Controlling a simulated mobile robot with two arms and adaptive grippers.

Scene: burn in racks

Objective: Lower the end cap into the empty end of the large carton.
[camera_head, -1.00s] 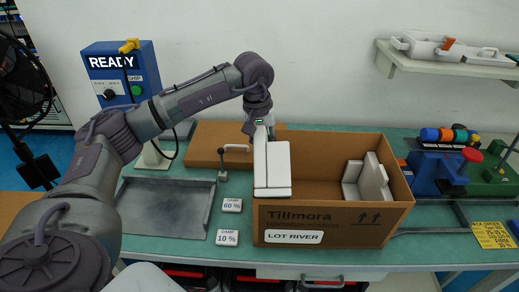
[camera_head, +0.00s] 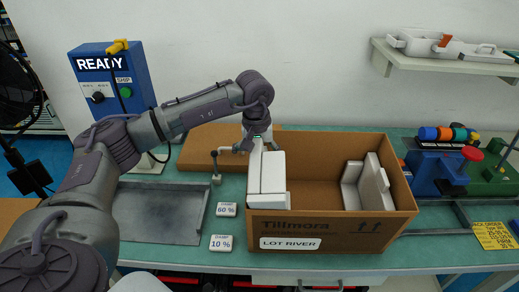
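The large carton (camera_head: 405,205) stands open on the bench, marked Tillmora and LOT RIVER. The white end cap (camera_head: 272,172) is upright at the carton's left end. Its top stands above the rim, and its lower part is hidden behind the front wall. My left gripper (camera_head: 257,145) is at the top of this cap and appears shut on it, though its fingertips are partly hidden. A second white end cap (camera_head: 376,185) sits inside the carton's right end. The middle of the carton is empty. My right gripper is not in view.
Brown cardboard (camera_head: 200,142) lies behind. A blue device (camera_head: 432,172) stands at right. A wall shelf (camera_head: 440,60) is above right.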

